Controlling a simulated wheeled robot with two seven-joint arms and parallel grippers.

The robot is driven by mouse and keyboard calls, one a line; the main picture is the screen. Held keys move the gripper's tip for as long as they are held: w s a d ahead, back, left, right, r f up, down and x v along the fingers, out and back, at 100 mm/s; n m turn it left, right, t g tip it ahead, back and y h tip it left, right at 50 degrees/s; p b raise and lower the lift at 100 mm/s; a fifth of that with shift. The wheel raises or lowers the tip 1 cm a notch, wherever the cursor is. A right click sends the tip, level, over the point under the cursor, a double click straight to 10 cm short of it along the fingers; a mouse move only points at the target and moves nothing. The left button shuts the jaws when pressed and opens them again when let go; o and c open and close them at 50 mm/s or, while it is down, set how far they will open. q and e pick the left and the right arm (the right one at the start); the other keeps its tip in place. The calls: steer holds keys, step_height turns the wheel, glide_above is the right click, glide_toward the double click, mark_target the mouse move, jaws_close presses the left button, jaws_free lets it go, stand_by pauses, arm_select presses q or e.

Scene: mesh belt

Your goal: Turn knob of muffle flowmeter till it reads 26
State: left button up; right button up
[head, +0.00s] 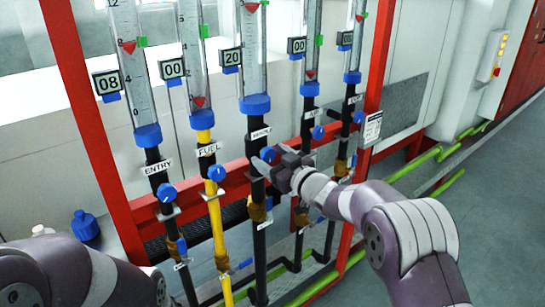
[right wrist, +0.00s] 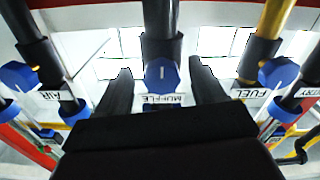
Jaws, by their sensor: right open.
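The muffle flowmeter is the middle tube (head: 252,50), and its display (head: 232,57) reads 20. Its label (head: 260,133) sits just above its blue knob (head: 267,154). In the right wrist view the knob (right wrist: 162,76) faces me with a pale mark on it, above the upside-down MUFFLE label (right wrist: 163,99). My right gripper (head: 271,160) is open at the knob. Its two dark fingers stand on either side of the knob, with visible gaps in the right wrist view. My left arm shows at the lower left of the head view; its gripper is out of view.
The fuel knob (head: 216,173) and entry knob (head: 166,192) are to the left, the air knob (head: 318,132) to the right. Other displays read 08 or 00 where legible. A red frame (head: 87,115) surrounds the pipes. Open grey floor (head: 440,235) lies at right.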

steer(key=shift+s, duration=0.1)
steer(key=c, duration=1.1)
steer(key=shift+o, duration=0.2)
steer(key=shift+f+n+b, duration=0.15)
steer(key=shift+n+b, duration=0.55)
steer(key=shift+b, duration=0.3)
steer(key=n+b, duration=0.3)
steer(key=shift+f, duration=0.1)
steer(key=n+b, duration=0.4)
steer(key=shift+n, duration=0.4)
steer(key=shift+r+n+b, duration=0.25)
steer(key=shift+n+b, duration=0.15)
steer(key=shift+n, duration=0.2)
